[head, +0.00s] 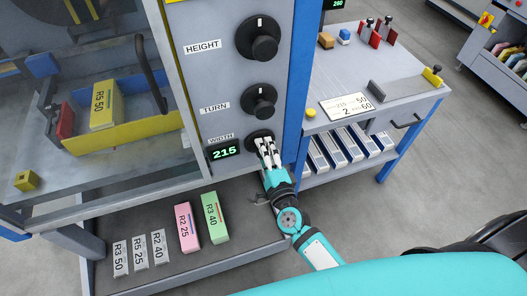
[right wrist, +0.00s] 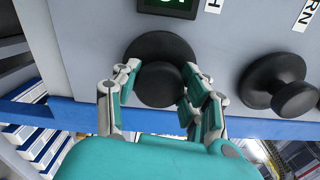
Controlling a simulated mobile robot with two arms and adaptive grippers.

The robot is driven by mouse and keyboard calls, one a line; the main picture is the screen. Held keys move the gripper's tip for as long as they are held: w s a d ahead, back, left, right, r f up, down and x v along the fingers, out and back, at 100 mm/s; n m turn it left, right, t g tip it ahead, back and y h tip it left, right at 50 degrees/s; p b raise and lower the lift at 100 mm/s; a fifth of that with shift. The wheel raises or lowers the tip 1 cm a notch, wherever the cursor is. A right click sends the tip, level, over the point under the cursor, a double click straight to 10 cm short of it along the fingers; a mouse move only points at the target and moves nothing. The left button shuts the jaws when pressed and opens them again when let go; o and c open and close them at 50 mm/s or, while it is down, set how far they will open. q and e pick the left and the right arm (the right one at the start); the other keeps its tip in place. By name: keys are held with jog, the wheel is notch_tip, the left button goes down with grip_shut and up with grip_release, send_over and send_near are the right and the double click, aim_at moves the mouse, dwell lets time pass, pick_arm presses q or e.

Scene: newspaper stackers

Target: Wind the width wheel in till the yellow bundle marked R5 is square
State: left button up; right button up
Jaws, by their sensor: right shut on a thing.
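The yellow bundle marked R5 50 (head: 104,106) lies behind the clear window of the machine, between a red block (head: 65,121) on its left and a yellow bar (head: 130,133) in front. I cannot tell whether its sheets are square. The black width wheel (head: 257,135) is the lowest knob on the grey panel, and its green display (head: 224,151) reads 215. My right gripper (head: 269,153) is shut on the wheel's knob; in the right wrist view the fingers sit on both sides of the knob (right wrist: 159,84). My left gripper is not in view.
The turn knob (head: 259,101) and height knob (head: 258,40) are above the width wheel. A side table (head: 370,70) with a number card (head: 347,105) stands at right.

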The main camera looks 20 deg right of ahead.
dwell(0.4)
jog(key=o, duration=1.2)
jog(key=shift+s, duration=0.1)
jog(key=s, duration=1.2)
jog(key=shift+d, duration=0.2)
jog(key=shift+w+f, duration=0.1)
